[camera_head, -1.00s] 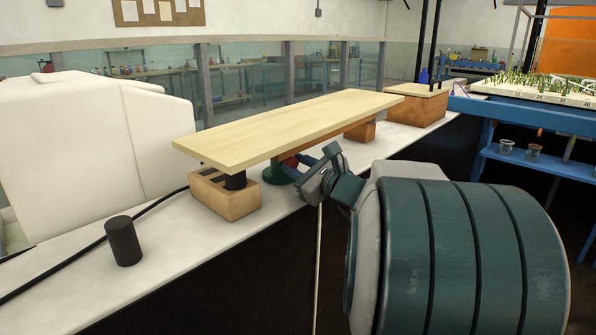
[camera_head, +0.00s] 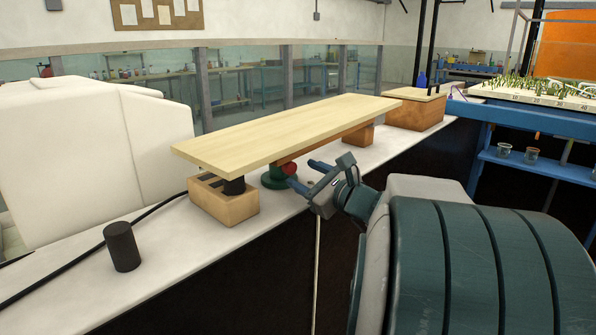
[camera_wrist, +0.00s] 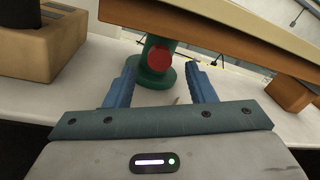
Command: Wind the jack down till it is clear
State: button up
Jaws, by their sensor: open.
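The jack (camera_head: 276,178) is green with a round red knob (camera_head: 289,168) on its near side, and stands on the white ledge under a pale wooden board (camera_head: 280,130). The jack also shows in the wrist view (camera_wrist: 157,77), with the red knob (camera_wrist: 160,58) facing me. Its top goes up behind the board's edge, so I cannot tell whether it touches. My gripper (camera_head: 304,175) is open and empty, in front of the jack. In the wrist view its blue fingers (camera_wrist: 160,67) stand left and right of the knob, apart from it.
A slotted wooden block (camera_head: 228,207) with a black post (camera_head: 234,185) stands under the board's near end. Another wooden block (camera_head: 358,138) is under its far part. A black cylinder (camera_head: 122,247) stands on the ledge (camera_head: 170,240) at left. A cable runs behind it.

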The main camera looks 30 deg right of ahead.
jog(key=v, duration=1)
jog(key=shift+p, duration=0.45)
jog(key=shift+s, duration=0.1)
